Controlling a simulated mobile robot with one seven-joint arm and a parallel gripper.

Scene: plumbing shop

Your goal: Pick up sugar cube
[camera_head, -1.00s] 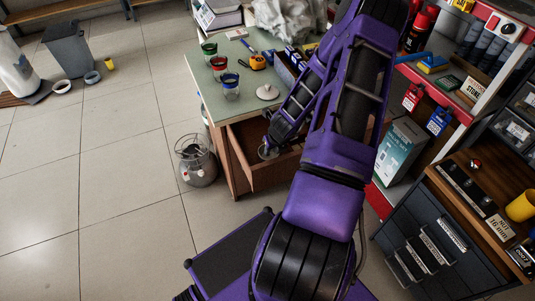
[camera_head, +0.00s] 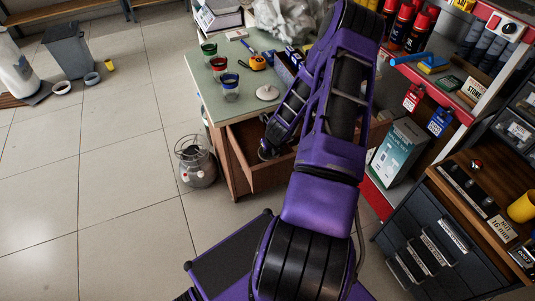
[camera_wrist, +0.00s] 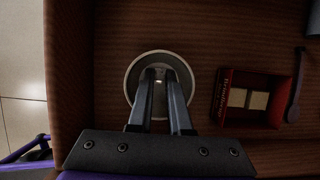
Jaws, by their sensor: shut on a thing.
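My gripper (camera_wrist: 160,76) reaches down into an open wooden drawer (camera_head: 243,152). In the wrist view its two fingers are closed in over a round, pale-rimmed dish or disc (camera_wrist: 133,83). A small pale thing (camera_wrist: 158,81) shows between the fingertips and the gripper is shut on it; too little shows to tell whether it is a sugar cube. To the right, a small red box (camera_wrist: 226,112) holds two pale square sugar cubes (camera_wrist: 258,100), apart from the fingers. In the head view, my arm hides much of the drawer.
A dark spoon-like tool (camera_wrist: 295,88) lies right of the red box.

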